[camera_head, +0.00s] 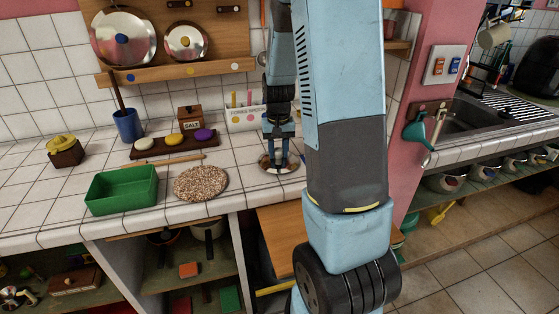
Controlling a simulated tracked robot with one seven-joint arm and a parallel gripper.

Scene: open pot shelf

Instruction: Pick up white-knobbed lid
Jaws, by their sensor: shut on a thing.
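My gripper (279,164) points straight down at the back right of the tiled counter. Its two fingers are shut on the middle of a round, shiny metal lid (291,167). The fingers hide the lid's knob, so I cannot see its colour. The lid is level and at or just above the counter top; I cannot tell whether it touches the tiles. Two other metal lids stand on the wooden wall rack: a large one with a blue knob (122,24) and a smaller one (187,53) whose knob colour is unclear.
A speckled round mat (201,184) and a green tray (122,178) lie left of my gripper. Behind are a dark board with coloured knobs (173,146), a salt box (191,117), a blue cup (128,125) and a white holder (246,120). Pots stand on shelves below.

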